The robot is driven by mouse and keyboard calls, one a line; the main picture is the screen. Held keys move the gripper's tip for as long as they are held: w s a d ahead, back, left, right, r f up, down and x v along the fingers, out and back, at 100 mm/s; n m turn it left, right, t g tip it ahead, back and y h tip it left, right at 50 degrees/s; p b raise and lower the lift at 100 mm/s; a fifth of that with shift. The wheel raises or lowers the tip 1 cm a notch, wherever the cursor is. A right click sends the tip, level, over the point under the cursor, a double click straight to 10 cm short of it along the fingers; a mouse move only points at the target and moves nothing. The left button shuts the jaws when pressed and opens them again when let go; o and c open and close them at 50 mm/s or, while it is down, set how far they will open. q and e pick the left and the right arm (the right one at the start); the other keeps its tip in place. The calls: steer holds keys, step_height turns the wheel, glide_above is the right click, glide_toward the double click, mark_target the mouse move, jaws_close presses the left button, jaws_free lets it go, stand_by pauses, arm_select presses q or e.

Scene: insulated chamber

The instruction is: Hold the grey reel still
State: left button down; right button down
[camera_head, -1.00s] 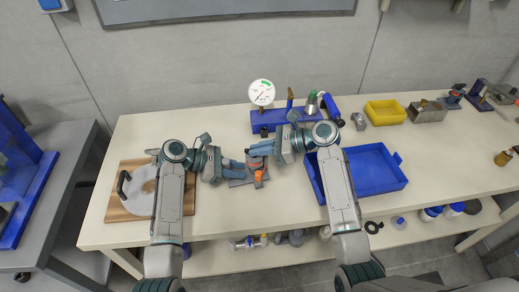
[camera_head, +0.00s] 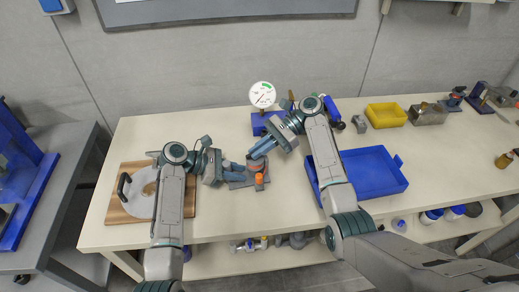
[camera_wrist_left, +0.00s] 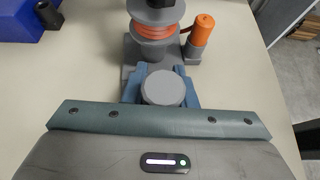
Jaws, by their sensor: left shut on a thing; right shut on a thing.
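The grey reel (camera_head: 257,164), wound with orange, stands on a grey base on the bench. It shows at the top of the left wrist view (camera_wrist_left: 155,32), cut by the frame's edge, with a dark part on top. My left gripper (camera_head: 238,169) is at its left side. In the left wrist view its blue fingers (camera_wrist_left: 163,88) are shut on a grey round post (camera_wrist_left: 163,87) in front of the reel. My right gripper (camera_head: 256,152) reaches over the reel from the upper right, shut; what it grips is hidden by its fingers.
An orange cylinder (camera_wrist_left: 203,30) stands beside the reel. A pressure gauge (camera_head: 262,95) on a blue stand is behind. A blue tray (camera_head: 375,183) lies to the right, a yellow bin (camera_head: 386,116) beyond it. A wooden board (camera_head: 126,205) lies left. The bench front is clear.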

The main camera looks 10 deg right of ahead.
steer(key=shift+s+a+f, duration=0.1)
stand_by(0.3)
steer(key=c, duration=1.5)
jaws_free()
steer(key=shift+c, duration=0.2)
